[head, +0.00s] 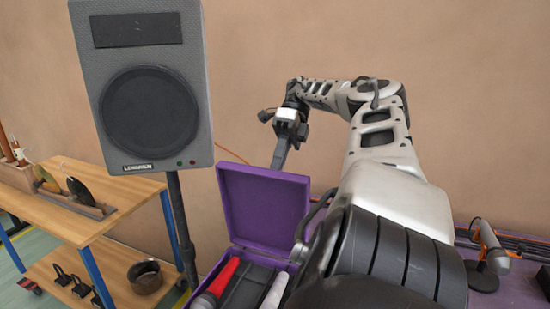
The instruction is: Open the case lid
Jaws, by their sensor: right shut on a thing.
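The purple case (240,262) stands in the lower middle with its lid (262,207) raised, close to upright. Inside the case lie a red-handled microphone (222,277) and a whitish one (274,292). My right arm reaches over from the right. My right gripper (280,158) is at the lid's top edge and is shut on the lid; the exact grip is small and partly hidden behind the lid edge. My forearm hides the case's right side. My left gripper is not in view.
A grey loudspeaker (145,80) on a black pole (178,225) stands left of the case. A wooden shelf unit (85,222) is farther left, with a dark pot (145,277) on its lower shelf. A microphone on a stand (488,245) is at the right.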

